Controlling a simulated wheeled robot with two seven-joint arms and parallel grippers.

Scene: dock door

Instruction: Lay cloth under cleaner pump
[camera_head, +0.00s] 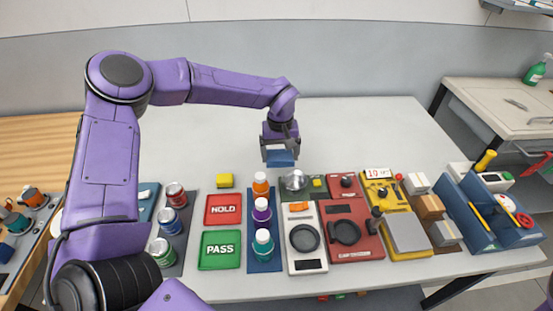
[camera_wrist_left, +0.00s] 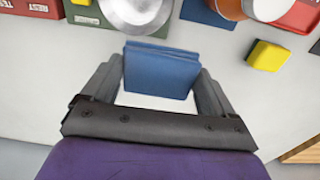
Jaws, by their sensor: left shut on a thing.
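My left gripper (camera_head: 279,148) is above the back part of the white table, behind the rows of items. It is shut on a folded blue cloth (camera_head: 280,158). In the left wrist view the cloth (camera_wrist_left: 160,70) sits between the two grey fingers (camera_wrist_left: 157,88). The green bottle (camera_head: 537,70), which looks like the cleaner pump, stands upright on the side table at the far right, well away from the gripper. My right gripper does not show.
The white table (camera_head: 370,120) is clear at the back. Along its front stand bottles (camera_head: 262,210), cans (camera_head: 172,222), HOLD and PASS trays (camera_head: 220,250), scales (camera_head: 306,245), and a blue tool caddy (camera_head: 480,225). The side table (camera_head: 480,97) holds a few small tools.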

